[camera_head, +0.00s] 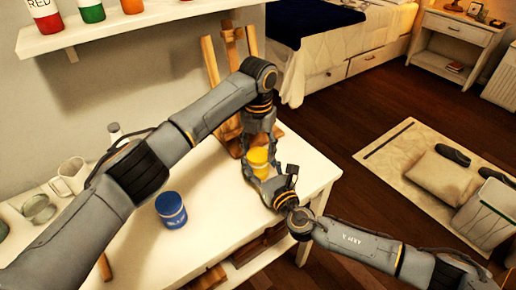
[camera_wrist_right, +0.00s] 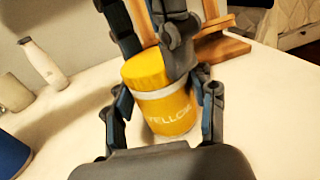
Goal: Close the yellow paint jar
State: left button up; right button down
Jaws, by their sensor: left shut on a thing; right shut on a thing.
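The yellow paint jar (camera_head: 261,172) stands on the white table near its right end. In the right wrist view, the jar body (camera_wrist_right: 171,115) has a white band near its top and part of a "YELLOW" label showing. Its yellow lid (camera_wrist_right: 146,69) sits at the top of the jar and looks slightly tilted; I cannot tell if it is seated. My left gripper (camera_head: 258,146) comes from above, shut on the lid; its fingers also show in the right wrist view (camera_wrist_right: 165,42). My right gripper (camera_wrist_right: 165,108) is shut around the jar body from the side.
A blue jar (camera_head: 171,210) stands on the table to the left. A mug (camera_head: 72,174), a glass jar (camera_head: 39,208) and a white bottle (camera_head: 115,133) are farther left. A wooden easel (camera_head: 212,75) stands behind the yellow jar. A shelf (camera_head: 130,22) with paint jars is above.

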pick_arm(q)
jog(key=shift+m, duration=0.5)
jog(key=o, duration=0.7)
jog(key=shift+o, duration=0.2)
jog(key=shift+r, duration=2.25)
jog(key=shift+c, duration=0.4)
